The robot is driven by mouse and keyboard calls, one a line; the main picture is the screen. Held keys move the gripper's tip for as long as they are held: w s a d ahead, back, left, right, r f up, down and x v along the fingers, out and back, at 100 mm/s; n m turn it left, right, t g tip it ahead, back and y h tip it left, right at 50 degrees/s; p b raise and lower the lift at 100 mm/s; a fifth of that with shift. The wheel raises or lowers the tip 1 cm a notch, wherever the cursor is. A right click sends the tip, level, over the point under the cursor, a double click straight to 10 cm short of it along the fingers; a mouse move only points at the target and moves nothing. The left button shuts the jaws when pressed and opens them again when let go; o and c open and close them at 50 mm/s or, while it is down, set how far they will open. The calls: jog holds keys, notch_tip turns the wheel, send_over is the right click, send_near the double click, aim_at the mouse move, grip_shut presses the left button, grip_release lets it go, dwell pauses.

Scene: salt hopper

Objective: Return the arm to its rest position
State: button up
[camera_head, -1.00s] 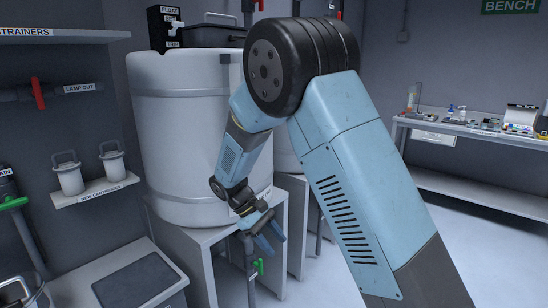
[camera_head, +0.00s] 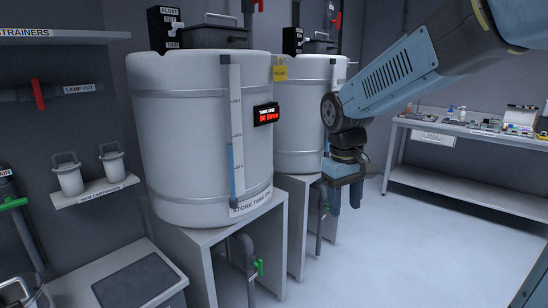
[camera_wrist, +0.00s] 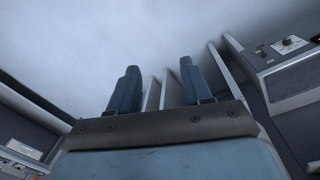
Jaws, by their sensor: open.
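My gripper (camera_head: 345,196) hangs in the air in front of the second white tank (camera_head: 297,128), at the right of the two tanks, with its fingers pointing down. It also shows in the wrist view (camera_wrist: 159,84), where its two blue fingers stand apart with nothing between them. It is open and empty. My arm reaches in from the upper right of the head view, its elbow partly out of the picture.
A large white tank (camera_head: 190,140) with a level gauge and red display (camera_head: 266,114) stands on a grey stand (camera_head: 205,262). A green-handled valve (camera_head: 258,269) is below it. A bench (camera_head: 470,135) with small items stands at the right. The floor between is clear.

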jog(key=s+d+r+m+t, duration=0.2)
jog(key=s+d, duration=0.1)
jog(key=s, duration=0.3)
jog(key=s+d+r+m+t+y, duration=0.1)
jog(key=s+d+r+m+t, duration=0.1)
jog(key=s, duration=0.5)
jog(key=shift+s+d+r+m+t, duration=0.15)
jog(key=shift+d+r+m+t, duration=0.15)
jog(key=shift+d+r+t, duration=0.7)
